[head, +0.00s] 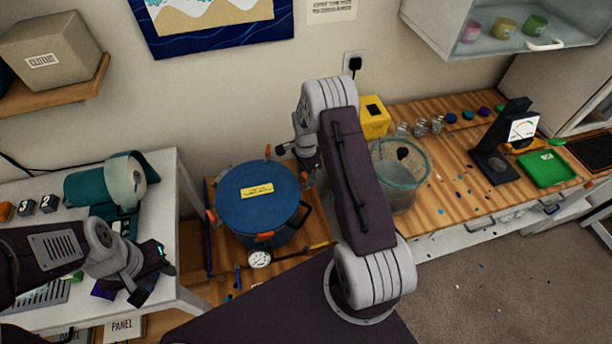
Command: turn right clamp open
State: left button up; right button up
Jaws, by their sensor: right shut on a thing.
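The blue pressure pot (257,200) stands on a wooden surface in the head view, its lid on, with a yellow label on top. Orange-tipped clamps sit around its rim: a back clamp (267,151), a left clamp (211,215) and a front clamp (265,235). The right clamp (304,177) is at the pot's right rim and partly hidden by my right gripper (300,168). That gripper is shut on it; the exact contact is small and hard to see. My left gripper (153,278) is open and empty over the white table, left of the pot.
A pressure gauge (260,259) is at the pot's front. A clear bucket (415,170) stands right of my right arm, a yellow box (374,120) behind it. A teal roll holder (85,188) is on the white table (172,170). A scale (500,150) and green tray (546,168) are far right.

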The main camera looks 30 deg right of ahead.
jog(key=shift+m+b, duration=0.35)
jog(key=shift+m, duration=1.15)
jog(key=shift+r+m, duration=0.1)
jog(key=shift+m, duration=0.2)
jog(key=o, duration=1.4)
jog(key=shift+c, duration=0.2)
jog(key=shift+r, duration=0.3)
notch_tip(320, 180, up, 8)
jog(key=b, duration=0.2)
jog(key=shift+r, duration=0.2)
